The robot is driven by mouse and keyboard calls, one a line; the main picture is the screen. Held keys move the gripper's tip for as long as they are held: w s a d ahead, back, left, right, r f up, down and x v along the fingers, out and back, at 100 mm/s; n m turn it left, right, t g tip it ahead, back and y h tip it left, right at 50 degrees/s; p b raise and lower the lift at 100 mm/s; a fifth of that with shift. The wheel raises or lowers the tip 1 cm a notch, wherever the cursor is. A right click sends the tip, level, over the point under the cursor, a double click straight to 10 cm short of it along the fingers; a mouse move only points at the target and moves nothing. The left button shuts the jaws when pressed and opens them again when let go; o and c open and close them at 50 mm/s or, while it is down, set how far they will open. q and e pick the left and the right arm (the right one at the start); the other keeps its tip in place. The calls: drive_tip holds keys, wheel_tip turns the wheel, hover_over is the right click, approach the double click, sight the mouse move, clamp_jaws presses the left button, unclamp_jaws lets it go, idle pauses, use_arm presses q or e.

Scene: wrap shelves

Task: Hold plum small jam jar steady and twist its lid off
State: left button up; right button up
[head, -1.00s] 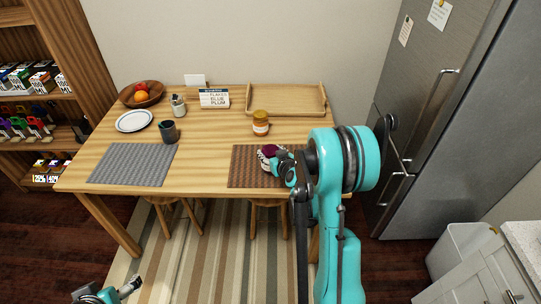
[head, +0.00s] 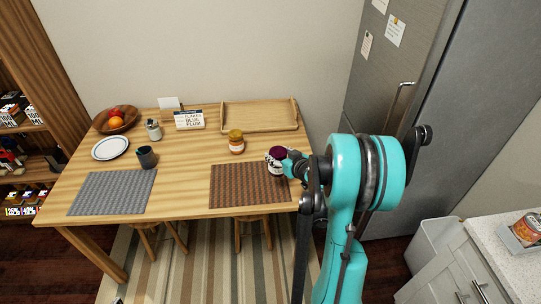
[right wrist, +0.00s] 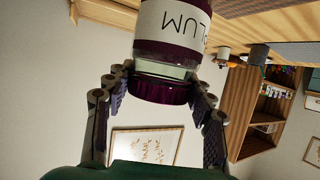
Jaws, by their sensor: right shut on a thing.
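The plum small jam jar (head: 277,155) has a dark purple lid and a white label, and it is at the back right of the brown woven mat. In the right wrist view the jar (right wrist: 178,22) shows "PLUM" upside down, with its purple lid (right wrist: 162,91) on. My right gripper (head: 291,164) is shut on the jar, its fingers on either side at the lid end. Whether the jar touches the table cannot be told. A sliver at the bottom edge of the head view may be my left gripper (head: 117,300); its jaws do not show.
An amber jar (head: 236,144) stands behind the brown mat (head: 240,190). A wooden tray (head: 260,118), a sign (head: 189,121), a fruit bowl (head: 115,121), a plate (head: 110,148) and a dark cup (head: 146,157) stand on the table. The grey mat (head: 112,192) is bare.

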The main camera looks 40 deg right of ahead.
drive_tip(key=o, duration=0.9)
drive_tip(key=c, duration=1.1)
